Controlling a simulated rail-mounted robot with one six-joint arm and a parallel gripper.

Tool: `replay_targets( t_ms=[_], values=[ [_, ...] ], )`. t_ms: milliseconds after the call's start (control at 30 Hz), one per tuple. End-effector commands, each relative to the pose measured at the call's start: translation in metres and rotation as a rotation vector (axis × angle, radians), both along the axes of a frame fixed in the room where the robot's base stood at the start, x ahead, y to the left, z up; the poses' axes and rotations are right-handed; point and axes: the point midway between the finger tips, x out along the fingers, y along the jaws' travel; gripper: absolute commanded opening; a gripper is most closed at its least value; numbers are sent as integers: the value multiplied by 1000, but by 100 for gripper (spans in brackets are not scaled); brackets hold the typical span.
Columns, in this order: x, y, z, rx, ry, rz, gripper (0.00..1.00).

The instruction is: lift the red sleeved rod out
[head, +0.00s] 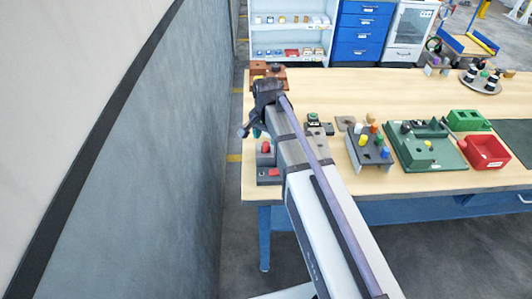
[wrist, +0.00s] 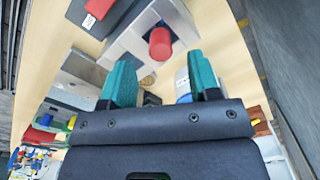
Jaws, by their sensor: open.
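A red cylinder (wrist: 160,43), which looks like the red sleeved rod, stands in a light grey block (wrist: 138,33) in the wrist view. In the head view the red piece (head: 265,147) shows at the left end of the table, close to my arm. My gripper (wrist: 162,72) has two teal fingers spread apart with nothing between them. The red cylinder appears just beyond the fingertips, between their lines, and is not touched. In the head view my gripper (head: 257,132) is mostly hidden by my wrist, with a bit of teal showing. The rod's lower part is hidden in the block.
A dark block with a red label (head: 269,176) sits at the table's front left edge. Colored pegs stand on a grey fixture (head: 370,152) to the right. Further right are a green tray (head: 427,147) and a red bin (head: 484,152). A brown block (head: 267,72) lies behind.

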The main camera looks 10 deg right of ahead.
Motion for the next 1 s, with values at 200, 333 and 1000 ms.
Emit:
replay_targets(
  t_ms=[200,333,1000],
  values=[
    [0,1,-43,0,0,0,56],
    [0,1,-38,0,0,0,56],
    [0,1,-38,0,0,0,3]
  ],
)
